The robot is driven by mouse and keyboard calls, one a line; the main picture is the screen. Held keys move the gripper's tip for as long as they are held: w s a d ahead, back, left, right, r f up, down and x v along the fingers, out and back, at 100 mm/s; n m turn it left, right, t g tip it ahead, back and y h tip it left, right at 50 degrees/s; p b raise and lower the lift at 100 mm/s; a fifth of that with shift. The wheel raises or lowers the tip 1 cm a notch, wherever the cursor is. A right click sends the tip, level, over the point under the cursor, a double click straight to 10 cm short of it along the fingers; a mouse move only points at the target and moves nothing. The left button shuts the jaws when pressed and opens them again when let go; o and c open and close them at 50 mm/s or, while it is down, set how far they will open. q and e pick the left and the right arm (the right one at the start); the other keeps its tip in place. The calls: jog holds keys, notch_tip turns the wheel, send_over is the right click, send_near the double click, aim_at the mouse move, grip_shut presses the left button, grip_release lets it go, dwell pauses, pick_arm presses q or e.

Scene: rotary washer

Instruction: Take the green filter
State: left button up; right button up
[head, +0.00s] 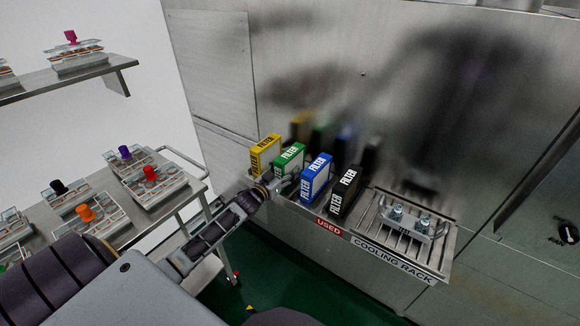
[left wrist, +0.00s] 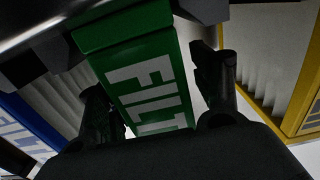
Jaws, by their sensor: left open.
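The green filter (head: 289,158) stands upright in the row of filters on the steel ledge, between the yellow filter (head: 265,153) and the blue filter (head: 316,177). My left gripper (head: 284,184) is right at the near face of the green filter in the head view. In the left wrist view the green filter (left wrist: 145,85) lies between the two dark fingers of my open left gripper (left wrist: 151,92). A gap shows beside the right finger; whether the left finger touches the filter I cannot tell. My right gripper is not in view.
The blue filter's edge (left wrist: 20,135) and the yellow filter's edge (left wrist: 302,100) flank the fingers closely. A black filter (head: 345,191) and a cooling rack (head: 440,245) holding a metal part stand to the right. A cart (head: 185,190) with several trays is at left.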

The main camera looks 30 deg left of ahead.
aim_at(286, 155)
pick_arm(q)
jog(key=shift+w, duration=0.25)
dwell(0.3)
jog(key=c, duration=1.2)
jog(key=shift+r, duration=0.2)
jog(key=shift+c, duration=0.2)
jog(key=shift+r, duration=4.85)
